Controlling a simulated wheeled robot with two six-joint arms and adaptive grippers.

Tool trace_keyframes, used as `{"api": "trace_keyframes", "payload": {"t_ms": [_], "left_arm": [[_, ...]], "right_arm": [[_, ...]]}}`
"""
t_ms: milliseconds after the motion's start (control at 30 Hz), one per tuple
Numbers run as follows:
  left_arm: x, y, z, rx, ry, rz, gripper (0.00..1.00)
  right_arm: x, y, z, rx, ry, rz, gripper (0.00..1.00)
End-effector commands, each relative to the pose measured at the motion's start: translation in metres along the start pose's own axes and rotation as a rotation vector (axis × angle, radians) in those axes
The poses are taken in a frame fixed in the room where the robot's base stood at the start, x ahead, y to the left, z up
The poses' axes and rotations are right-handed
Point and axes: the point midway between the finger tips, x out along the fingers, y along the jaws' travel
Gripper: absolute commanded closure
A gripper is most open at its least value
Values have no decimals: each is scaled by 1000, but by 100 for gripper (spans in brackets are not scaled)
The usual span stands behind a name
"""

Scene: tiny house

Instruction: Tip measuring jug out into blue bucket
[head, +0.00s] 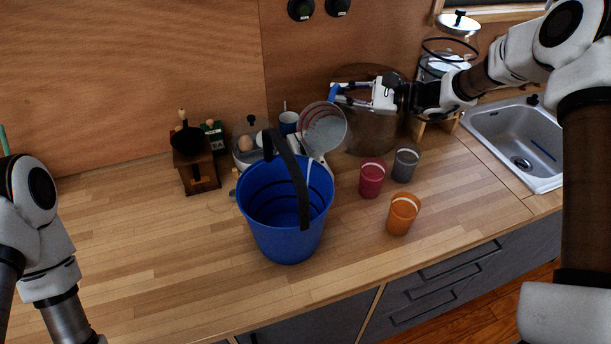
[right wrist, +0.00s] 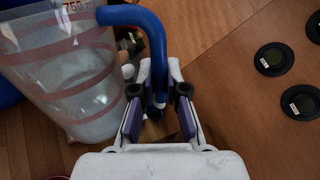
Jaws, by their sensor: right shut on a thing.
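The measuring jug (head: 325,128), clear with red markings and a blue handle, is held tilted just above the back right of the blue bucket (head: 287,222). Its lower end looks whitish; I cannot tell whether anything is flowing out. The jug (right wrist: 70,65) fills the left of the right wrist view. My right gripper (head: 345,95) is shut on the jug's blue handle, also in the right wrist view (right wrist: 158,98). The bucket stands upright on the counter, its dark handle raised across the opening. My left arm shows at the left edge, but its gripper is out of frame.
Red (head: 372,178), grey (head: 405,163) and orange (head: 403,214) cups stand right of the bucket. A sink (head: 520,140) is at the right. The counter's left is clear.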

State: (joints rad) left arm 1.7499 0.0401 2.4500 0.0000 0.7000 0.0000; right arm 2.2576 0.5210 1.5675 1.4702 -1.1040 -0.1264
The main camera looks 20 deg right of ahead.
Motion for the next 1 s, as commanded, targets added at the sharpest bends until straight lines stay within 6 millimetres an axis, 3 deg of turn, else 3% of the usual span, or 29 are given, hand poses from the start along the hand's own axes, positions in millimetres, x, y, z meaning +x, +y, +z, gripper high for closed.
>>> {"api": "trace_keyframes", "payload": {"t_ms": [1000], "left_arm": [[-6,0,0,0,0,0,17]], "right_arm": [[0,-1,9,-78,12,-2,100]]}}
